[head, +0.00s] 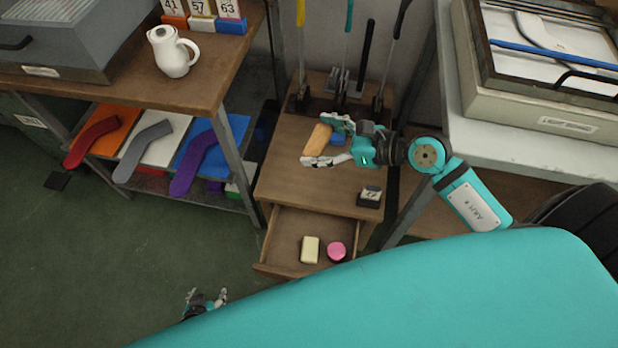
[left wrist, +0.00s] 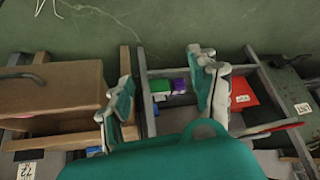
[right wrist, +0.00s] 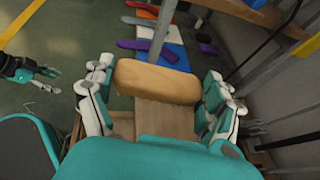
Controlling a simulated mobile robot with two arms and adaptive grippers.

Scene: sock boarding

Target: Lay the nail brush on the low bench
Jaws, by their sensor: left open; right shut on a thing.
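The nail brush, a tan wooden block (head: 317,139), is in my right gripper (head: 326,142) above the low wooden bench-like cabinet (head: 285,180). In the right wrist view the brush (right wrist: 157,82) spans between the two fingers of the right gripper (right wrist: 155,95), which is shut on it. Its bristles are not visible. I cannot tell whether it touches the surface below. My left gripper (head: 206,299) is open and empty, low over the green floor. Its spread fingers also show in the left wrist view (left wrist: 165,95).
The cabinet's drawer (head: 283,225) is open, holding a cream block (head: 310,250) and a pink round item (head: 336,251). A small dark box (head: 370,196) sits at the cabinet top's right edge. Upright-handled tools (head: 348,85) stand at its back. A table with a white jug (head: 172,52) stands left.

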